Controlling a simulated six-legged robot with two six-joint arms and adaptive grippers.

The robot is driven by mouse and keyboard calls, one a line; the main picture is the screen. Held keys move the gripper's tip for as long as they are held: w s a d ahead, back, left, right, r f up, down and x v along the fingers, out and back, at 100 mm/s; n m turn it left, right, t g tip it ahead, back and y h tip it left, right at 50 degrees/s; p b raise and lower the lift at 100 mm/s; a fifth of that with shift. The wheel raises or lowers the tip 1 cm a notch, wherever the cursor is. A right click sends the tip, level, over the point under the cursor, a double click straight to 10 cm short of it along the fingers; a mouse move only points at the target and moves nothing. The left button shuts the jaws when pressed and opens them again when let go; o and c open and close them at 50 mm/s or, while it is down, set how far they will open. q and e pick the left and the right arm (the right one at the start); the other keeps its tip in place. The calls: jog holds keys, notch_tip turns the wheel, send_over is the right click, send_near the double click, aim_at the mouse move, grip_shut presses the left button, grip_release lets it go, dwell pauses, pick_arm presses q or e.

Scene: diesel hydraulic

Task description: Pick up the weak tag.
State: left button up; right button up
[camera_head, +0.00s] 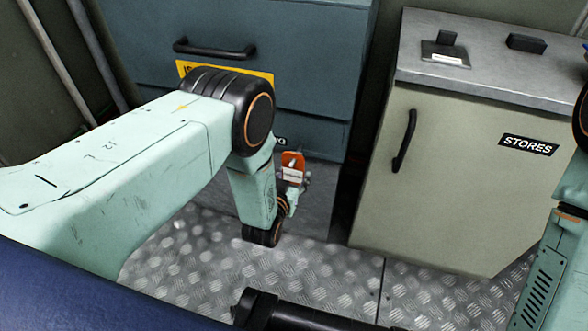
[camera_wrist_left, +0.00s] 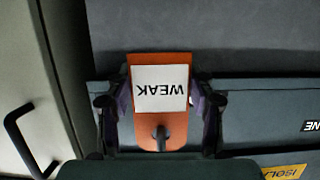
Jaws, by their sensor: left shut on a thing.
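The weak tag (camera_wrist_left: 172,131) is an orange plate with a white label reading WEAK, upside down in the left wrist view. My left gripper (camera_wrist_left: 160,108) has one dark finger on each side of it and is shut on it. In the head view the tag (camera_head: 291,157) shows as a small orange and white piece at the end of my left arm, in front of the lower blue-grey cabinet. My left gripper (camera_head: 293,184) is partly hidden there by its own wrist. My right gripper is out of the frames; only parts of my right arm show at the right edge.
A blue-grey cabinet (camera_head: 320,60) with a black handle and a partly hidden yellow label stands behind my left arm. A beige STORES cabinet (camera_head: 455,190) stands to the right, with small dark items on its grey top (camera_head: 485,65). Bare tread-plate floor (camera_head: 330,275) lies in front.

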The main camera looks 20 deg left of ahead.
aim_at(293, 178)
pick_arm(q)
jog(key=shift+s+r, duration=0.1)
jog(key=shift+r, duration=0.15)
jog(key=shift+p+v, duration=0.8)
jog(key=shift+v, duration=0.2)
jog(key=shift+s+f, duration=0.2)
jog(key=shift+s, duration=0.15)
jog(key=shift+f, duration=0.1)
jog(key=shift+s, duration=0.1)
jog(key=s+p, duration=0.4)
jog(key=s, duration=0.3)
jog(key=shift+r, duration=0.25)
dwell(0.6)
jog(key=shift+a, duration=0.1)
